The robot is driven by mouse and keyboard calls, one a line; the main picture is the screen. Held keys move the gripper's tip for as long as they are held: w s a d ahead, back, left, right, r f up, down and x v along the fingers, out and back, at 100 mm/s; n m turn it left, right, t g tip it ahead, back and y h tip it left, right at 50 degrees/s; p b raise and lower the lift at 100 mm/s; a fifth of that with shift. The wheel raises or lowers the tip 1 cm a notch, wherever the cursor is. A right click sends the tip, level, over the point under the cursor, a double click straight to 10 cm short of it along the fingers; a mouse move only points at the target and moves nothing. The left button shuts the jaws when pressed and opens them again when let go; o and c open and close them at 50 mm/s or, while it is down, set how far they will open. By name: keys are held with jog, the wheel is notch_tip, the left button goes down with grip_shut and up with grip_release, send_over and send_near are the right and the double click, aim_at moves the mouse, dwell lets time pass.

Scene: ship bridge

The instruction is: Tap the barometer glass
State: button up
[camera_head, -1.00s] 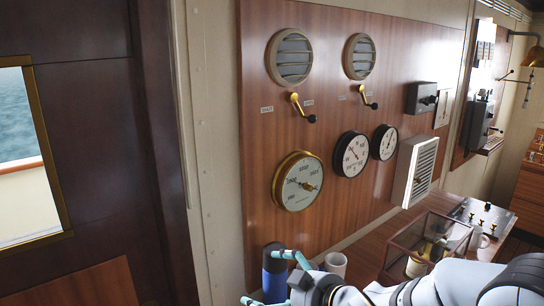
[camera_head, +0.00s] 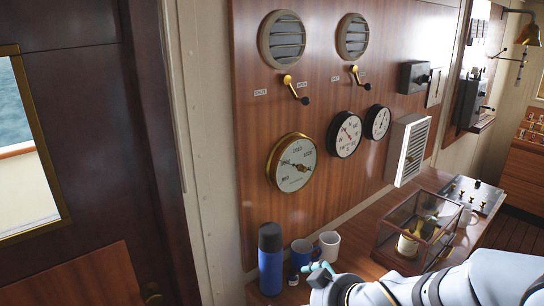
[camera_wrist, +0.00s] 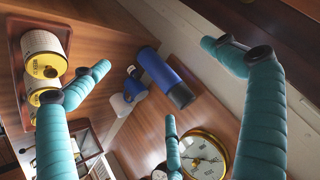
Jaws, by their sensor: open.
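The barometer (camera_head: 293,162) is a round, brass-rimmed gauge with a pale dial, fixed to the wood-panelled wall in the head view. Its glass faces the room. In the wrist view the barometer (camera_wrist: 204,158) is at the lower middle, partly hidden by one of my fingers. My gripper (camera_head: 318,268) is low in the head view, in front of the mugs and below and right of the barometer, apart from it. In the wrist view my gripper (camera_wrist: 160,72) shows spread teal fingers with nothing between them.
A blue flask (camera_head: 271,258), blue mug (camera_head: 301,254) and white mug (camera_head: 330,243) stand on the counter below the barometer. A glass case (camera_head: 400,250) stands to the right. Two dark-rimmed gauges (camera_head: 345,134) (camera_head: 377,122) hang right of the barometer. The wall before its dial looks clear.

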jog(key=shift+s+a, duration=0.3)
jog(key=shift+s, duration=0.3)
jog(key=shift+w+d, duration=0.15)
jog(key=shift+d, duration=0.05)
jog(key=shift+a, duration=0.1)
jog(key=c, duration=0.4)
grip_shut()
dwell(0.5)
dwell(1.2)
